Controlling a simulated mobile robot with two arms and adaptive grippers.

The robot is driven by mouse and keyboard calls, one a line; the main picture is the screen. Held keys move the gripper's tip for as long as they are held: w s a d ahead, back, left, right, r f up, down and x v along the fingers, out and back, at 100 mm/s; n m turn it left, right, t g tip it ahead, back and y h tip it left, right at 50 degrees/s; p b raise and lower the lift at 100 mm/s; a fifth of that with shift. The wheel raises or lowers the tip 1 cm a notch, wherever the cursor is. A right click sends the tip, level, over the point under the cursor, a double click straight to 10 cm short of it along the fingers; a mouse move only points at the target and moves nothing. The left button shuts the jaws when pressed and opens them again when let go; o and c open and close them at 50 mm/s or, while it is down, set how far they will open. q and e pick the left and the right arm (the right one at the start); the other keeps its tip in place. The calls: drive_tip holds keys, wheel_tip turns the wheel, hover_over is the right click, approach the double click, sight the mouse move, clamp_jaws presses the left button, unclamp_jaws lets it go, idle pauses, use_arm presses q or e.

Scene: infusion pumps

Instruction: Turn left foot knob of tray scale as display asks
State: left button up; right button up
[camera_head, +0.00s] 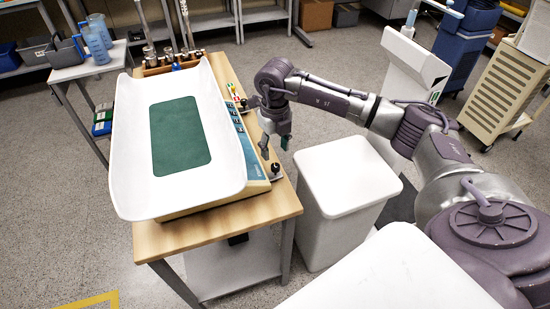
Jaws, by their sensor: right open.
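The tray scale (256,186) stands on a wooden table, with a white curved tray (225,130) and a green mat (180,136) on top. Its blue control panel (250,157) runs along the right side; the display's text is too small to read. A dark foot knob (276,169) sticks out at the panel's near end. Another dark knob (244,103) shows near its far end. My right gripper (274,148) is open and points down just above the near knob. I cannot tell whether it touches the knob. My left gripper is out of view.
The wooden table (215,229) has a bare strip at its near edge. A white lidded bin (345,175) stands close to its right. A wooden rack (172,66) with metal tools stands behind the tray. A side table (90,67) holds blue bottles.

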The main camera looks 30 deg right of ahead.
sight(276, 166)
wheel_tip(276, 166, up, 6)
drive_tip(key=shift+f, duration=0.1)
drive_tip(key=shift+s, duration=0.15)
idle(0.5)
